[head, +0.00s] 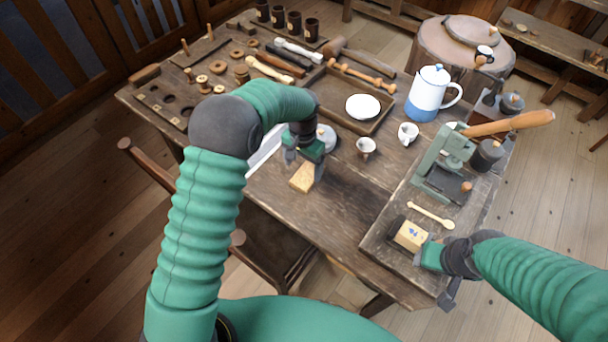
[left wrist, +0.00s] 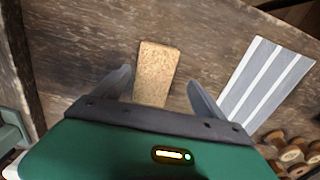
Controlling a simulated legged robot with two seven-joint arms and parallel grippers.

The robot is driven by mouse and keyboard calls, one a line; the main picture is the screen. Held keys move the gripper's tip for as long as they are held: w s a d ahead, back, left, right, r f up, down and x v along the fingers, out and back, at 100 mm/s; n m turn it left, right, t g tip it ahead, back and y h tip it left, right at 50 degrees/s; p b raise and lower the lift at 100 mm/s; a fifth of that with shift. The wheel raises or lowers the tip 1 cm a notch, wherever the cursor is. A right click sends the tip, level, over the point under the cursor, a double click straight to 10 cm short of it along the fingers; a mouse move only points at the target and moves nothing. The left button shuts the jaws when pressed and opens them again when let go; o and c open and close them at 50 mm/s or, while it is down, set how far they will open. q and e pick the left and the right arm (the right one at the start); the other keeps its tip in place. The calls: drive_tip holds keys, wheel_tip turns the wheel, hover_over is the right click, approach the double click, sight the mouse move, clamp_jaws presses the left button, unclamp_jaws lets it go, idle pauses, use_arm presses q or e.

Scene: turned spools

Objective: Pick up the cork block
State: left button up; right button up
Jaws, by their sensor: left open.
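The cork block (head: 302,178) is a small tan, speckled block lying on the wooden table near its front edge. My left gripper (head: 304,158) is open, right at the block's far end in the head view. In the left wrist view the cork block (left wrist: 155,70) lies between the two spread grey fingers (left wrist: 158,82), with a gap on each side. Its near end is hidden by the gripper body. My right gripper (head: 424,250) is at the right, beside a pale block with a blue mark (head: 410,235); its fingers are too hidden to tell their state.
A striped grey-white sheet (left wrist: 268,78) lies beside the block. Behind are a wooden tray (head: 335,104) with a white dish, small cups (head: 366,147) and a blue-white pot (head: 430,94). A green press (head: 440,165) stands at right. Table in front of the cups is clear.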

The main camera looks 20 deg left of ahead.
sight(307, 175)
use_arm(q)
drive_tip(key=f, duration=0.1)
drive_tip(key=d+f, duration=0.1)
drive_tip(key=f, duration=0.1)
drive_tip(key=shift+w+d, duration=0.1)
drive_tip(key=shift+d, duration=0.25)
drive_tip(key=shift+a, duration=0.2)
drive_tip(key=shift+c, duration=1.4)
drive_tip(key=shift+a+f, duration=0.1)
drive_tip(key=shift+a, duration=0.25)
drive_tip(key=c, duration=0.5)
drive_tip(key=shift+c, duration=1.1)
drive_tip(key=shift+d, duration=0.15)
drive_tip(key=c, duration=0.4)
drive_tip(key=shift+d, duration=0.2)
drive_tip(key=shift+c, duration=0.2)
use_arm(e)
drive_tip(key=shift+d+f, duration=0.2)
drive_tip(key=shift+d, duration=0.65)
